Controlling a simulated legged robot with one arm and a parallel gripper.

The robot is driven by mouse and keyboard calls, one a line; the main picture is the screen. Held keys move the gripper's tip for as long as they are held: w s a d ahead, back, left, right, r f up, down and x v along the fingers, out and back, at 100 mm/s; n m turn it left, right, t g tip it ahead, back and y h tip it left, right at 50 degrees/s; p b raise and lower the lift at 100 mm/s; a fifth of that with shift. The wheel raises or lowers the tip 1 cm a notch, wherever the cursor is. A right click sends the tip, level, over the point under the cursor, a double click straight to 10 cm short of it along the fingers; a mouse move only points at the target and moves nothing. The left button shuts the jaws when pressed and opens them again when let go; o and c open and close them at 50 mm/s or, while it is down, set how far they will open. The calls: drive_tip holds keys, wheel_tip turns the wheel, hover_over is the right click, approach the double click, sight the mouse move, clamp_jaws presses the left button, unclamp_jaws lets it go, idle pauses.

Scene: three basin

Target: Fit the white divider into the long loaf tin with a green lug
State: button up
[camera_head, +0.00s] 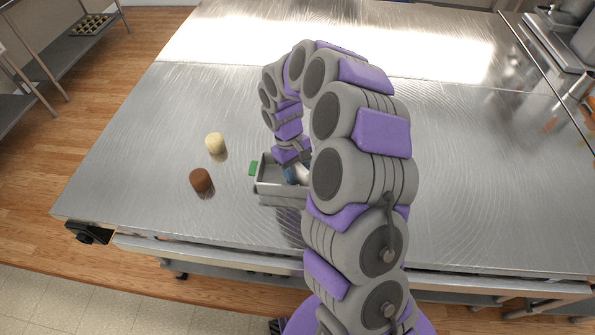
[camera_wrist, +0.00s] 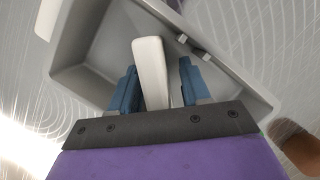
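The long grey loaf tin (camera_head: 281,189) stands on the steel table, with a green lug (camera_head: 253,168) at its left end. In the wrist view the tin (camera_wrist: 75,58) lies under my gripper. The white divider (camera_wrist: 150,62) is inside the tin's outline, between my two blue fingers. My gripper (camera_wrist: 159,68) is open around it: the left finger is close to or touching the divider, and a gap shows at the right finger. Small grey tabs (camera_wrist: 198,50) stand on the tin's wall beyond the divider. In the head view my arm hides much of the tin and divider.
A cream cylinder (camera_head: 215,143) and a brown cylinder (camera_head: 201,180) stand on the table left of the tin. The steel table (camera_head: 130,150) is clear around them. Its front edge is close to the tin. A rail and steel equipment (camera_head: 565,60) are at the right.

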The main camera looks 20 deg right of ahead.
drive_tip(key=shift+a+r, duration=0.1)
drive_tip(key=shift+a, duration=0.05)
drive_tip(key=p+v, duration=0.2)
drive_tip(key=v, duration=0.9)
drive_tip(key=shift+p, duration=0.35)
drive_tip(key=shift+r, duration=0.6)
drive_tip(key=s+a+r+y, duration=0.1)
drive_tip(key=s+r, duration=0.8)
drive_tip(key=s, duration=0.6)
drive_tip(key=s+d+m+t, duration=0.1)
drive_tip(key=s+m, duration=0.3)
drive_tip(key=s, duration=1.5)
drive_tip(key=shift+s+d+f+m, duration=0.3)
drive_tip(key=shift+s+d+m, duration=0.1)
drive_tip(key=shift+d, duration=0.2)
drive_tip(key=shift+o, duration=0.2)
drive_tip(key=shift+w, duration=0.1)
